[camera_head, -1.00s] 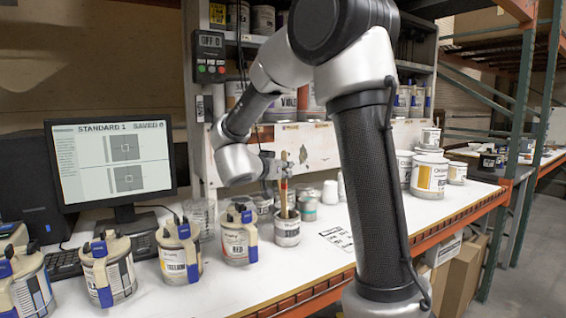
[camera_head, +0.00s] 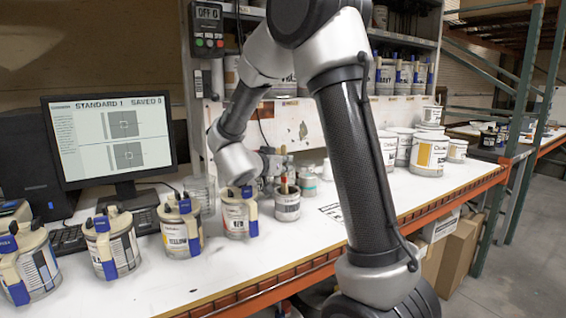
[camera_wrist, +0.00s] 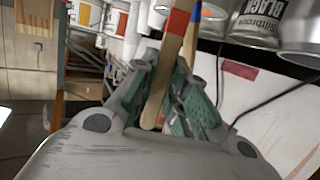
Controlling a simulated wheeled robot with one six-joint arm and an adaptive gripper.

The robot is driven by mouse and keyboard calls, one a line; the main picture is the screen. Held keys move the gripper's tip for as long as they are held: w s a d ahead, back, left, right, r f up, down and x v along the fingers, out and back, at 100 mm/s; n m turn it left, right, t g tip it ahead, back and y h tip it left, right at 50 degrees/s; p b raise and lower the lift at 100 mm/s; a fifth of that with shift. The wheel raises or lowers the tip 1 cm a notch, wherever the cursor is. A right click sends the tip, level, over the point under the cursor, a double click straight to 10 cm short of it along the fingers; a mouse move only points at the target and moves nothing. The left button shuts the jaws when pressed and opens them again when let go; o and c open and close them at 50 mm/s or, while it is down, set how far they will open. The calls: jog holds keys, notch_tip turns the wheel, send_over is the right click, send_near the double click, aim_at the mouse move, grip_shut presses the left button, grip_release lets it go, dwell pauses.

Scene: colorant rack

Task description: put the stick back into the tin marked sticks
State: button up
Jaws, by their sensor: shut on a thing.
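My gripper (camera_wrist: 165,95) is shut on a flat wooden stick (camera_wrist: 156,103) with a red band. In the wrist view the stick runs between the green finger pads. In the head view my gripper (camera_head: 281,164) is small and just above the small tin (camera_head: 287,208), which has a grey label too small to read. Stick ends with red show at the tin's mouth. I cannot tell how deep the held stick reaches. Another stick with a blue band (camera_wrist: 192,15) shows behind it in the wrist view.
Clamped paint cans stand to the left, including the red can (camera_head: 238,214) and the yellow can (camera_head: 180,228). White cans (camera_head: 428,154) stand right. The bench front (camera_head: 300,245) is bare.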

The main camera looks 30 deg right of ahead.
jog(key=o, duration=0.9)
jog(key=shift+c, duration=0.2)
jog(key=v, duration=1.2)
